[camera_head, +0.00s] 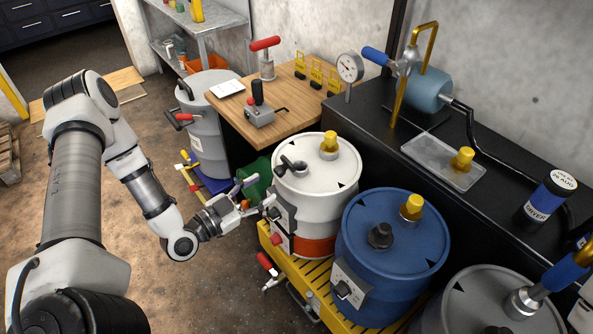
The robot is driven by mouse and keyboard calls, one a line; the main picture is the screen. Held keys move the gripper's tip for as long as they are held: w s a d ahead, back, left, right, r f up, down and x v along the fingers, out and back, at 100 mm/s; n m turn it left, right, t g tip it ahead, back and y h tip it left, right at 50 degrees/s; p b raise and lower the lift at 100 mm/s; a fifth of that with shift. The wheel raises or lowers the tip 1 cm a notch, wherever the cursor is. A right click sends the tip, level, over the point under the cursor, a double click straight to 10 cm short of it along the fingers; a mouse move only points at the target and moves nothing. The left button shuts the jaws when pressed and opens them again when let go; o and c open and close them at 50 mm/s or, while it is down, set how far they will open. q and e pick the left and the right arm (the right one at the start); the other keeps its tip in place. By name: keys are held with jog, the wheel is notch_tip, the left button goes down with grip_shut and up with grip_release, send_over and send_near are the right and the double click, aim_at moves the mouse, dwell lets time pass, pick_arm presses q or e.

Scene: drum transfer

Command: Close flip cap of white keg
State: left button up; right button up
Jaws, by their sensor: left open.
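The white keg (317,182) with an orange lower band stands on the yellow slatted pallet (283,268). A dark flip cap (291,165) sits at the left of its lid; it looks raised and tilted, though its exact angle is hard to tell. A yellow cap (329,142) stands at the back of the lid. My left gripper (257,194) is open and empty, just left of the keg, its fingers pointing toward the keg's side below the lid rim. I cannot tell whether a fingertip touches the keg. My right gripper is not in view.
A blue drum (362,269) stands close right of the keg, then a grey drum (460,310). A wooden-topped bench (290,100) is behind, and a grey drum (207,140) stands back left. A green cylinder (256,181) is behind my gripper. Floor at left is open.

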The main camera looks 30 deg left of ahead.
aim_at(276, 171)
pick_arm(q)
jog(key=shift+n+y, duration=0.3)
jog(key=shift+y, duration=0.2)
jog(key=x, duration=0.2)
jog(key=b+x, duration=0.1)
jog(key=x, duration=0.1)
jog(key=a+b+x, duration=0.1)
jog(key=x, duration=0.2)
jog(key=shift+w+a, duration=0.1)
grip_shut()
